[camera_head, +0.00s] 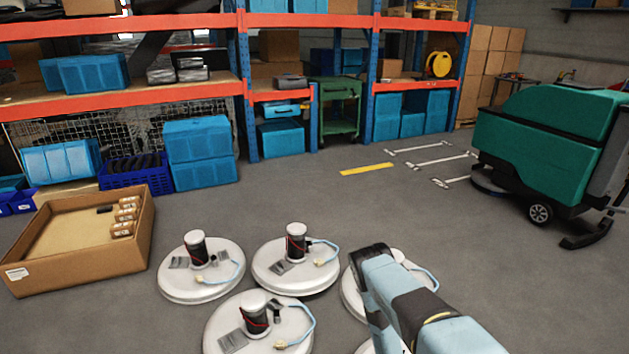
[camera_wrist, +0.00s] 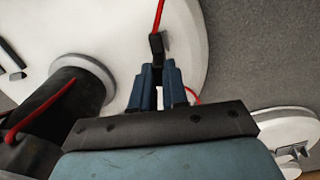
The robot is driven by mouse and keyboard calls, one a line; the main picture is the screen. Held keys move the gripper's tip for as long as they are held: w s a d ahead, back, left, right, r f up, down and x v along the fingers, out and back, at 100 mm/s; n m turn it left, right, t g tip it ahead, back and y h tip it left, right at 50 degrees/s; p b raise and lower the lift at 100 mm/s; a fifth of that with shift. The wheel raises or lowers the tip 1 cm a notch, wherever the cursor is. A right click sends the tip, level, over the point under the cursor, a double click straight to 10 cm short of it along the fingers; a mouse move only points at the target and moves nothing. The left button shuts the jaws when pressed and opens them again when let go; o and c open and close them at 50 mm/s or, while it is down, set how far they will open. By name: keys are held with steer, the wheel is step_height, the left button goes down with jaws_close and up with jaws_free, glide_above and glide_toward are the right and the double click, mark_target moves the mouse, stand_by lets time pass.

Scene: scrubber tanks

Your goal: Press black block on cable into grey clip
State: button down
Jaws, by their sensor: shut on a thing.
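In the wrist view my gripper (camera_wrist: 158,72) has its two blue fingers close together, shut on the small black block (camera_wrist: 156,44) at their tips. A red cable (camera_wrist: 160,14) runs up from the block. A small grey piece (camera_wrist: 167,42), which looks like the grey clip, shows right beside the block. I cannot tell whether the block is in it or only against it. Both are over a white round lid (camera_wrist: 115,30). In the head view the lid under my arm is the white one (camera_head: 352,297) at the front right; the fingers and block are hidden there.
A black cylinder (camera_wrist: 85,88) with a red loop stands left of my fingers. Other white lids (camera_head: 200,287) with black cylinders and blue cables stand close by. An open cardboard box (camera_head: 80,265) is at left, a green scrubber machine (camera_head: 545,140) at right. Grey floor lies between.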

steer(key=shift+f, duration=2.25)
steer(key=shift+f, duration=0.9)
steer(key=c, duration=0.6)
jaws_free()
steer(key=shift+r, duration=4.25)
